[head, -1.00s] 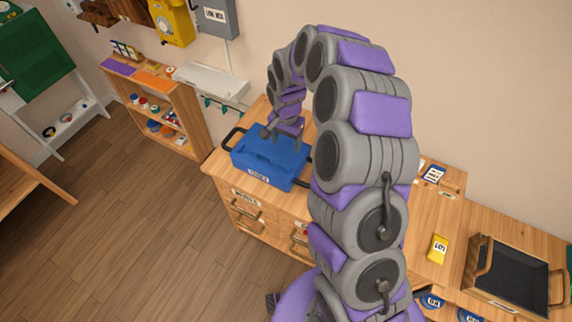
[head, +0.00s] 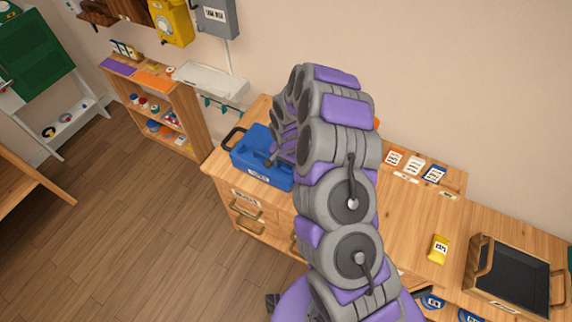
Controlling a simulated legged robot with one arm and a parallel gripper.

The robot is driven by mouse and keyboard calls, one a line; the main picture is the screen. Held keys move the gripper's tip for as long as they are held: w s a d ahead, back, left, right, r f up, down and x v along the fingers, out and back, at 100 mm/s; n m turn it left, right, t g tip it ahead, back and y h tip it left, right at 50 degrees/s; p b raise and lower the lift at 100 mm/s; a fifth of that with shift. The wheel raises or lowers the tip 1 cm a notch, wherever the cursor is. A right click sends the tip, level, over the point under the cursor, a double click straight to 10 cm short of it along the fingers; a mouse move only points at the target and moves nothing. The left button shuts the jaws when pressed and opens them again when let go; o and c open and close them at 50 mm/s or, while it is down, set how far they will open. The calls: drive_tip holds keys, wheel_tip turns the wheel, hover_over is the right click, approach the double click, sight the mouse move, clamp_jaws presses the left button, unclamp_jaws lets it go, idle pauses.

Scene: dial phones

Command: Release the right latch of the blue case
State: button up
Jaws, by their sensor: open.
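The blue case (head: 250,153) sits on the wooden cabinet top, with a dark handle (head: 232,138) at its left end and a white label on its front. My arm covers its right part, so the right latch is hidden. My gripper (head: 271,160) is mostly hidden behind my arm. A dark grey finger shows low over the middle of the case, and its jaws are open. I cannot tell whether it touches the case.
The cabinet (head: 225,170) has drawers with handles below the case. To the right are cards (head: 414,166), a yellow packet (head: 438,248) and a black-bottomed tray (head: 510,280). A white wall shelf (head: 212,82) is behind left. The floor at left is clear.

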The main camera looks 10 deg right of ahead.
drive_tip(key=c, duration=1.1)
drive_tip(key=shift+o, duration=0.2)
drive_tip(key=n, duration=0.4)
drive_tip(key=shift+n, duration=0.4)
drive_tip(key=n, duration=0.4)
drive_tip(key=shift+n+b, duration=0.3)
drive_tip(key=shift+b, duration=0.1)
drive_tip(key=n, duration=0.4)
drive_tip(key=shift+n, duration=2.2)
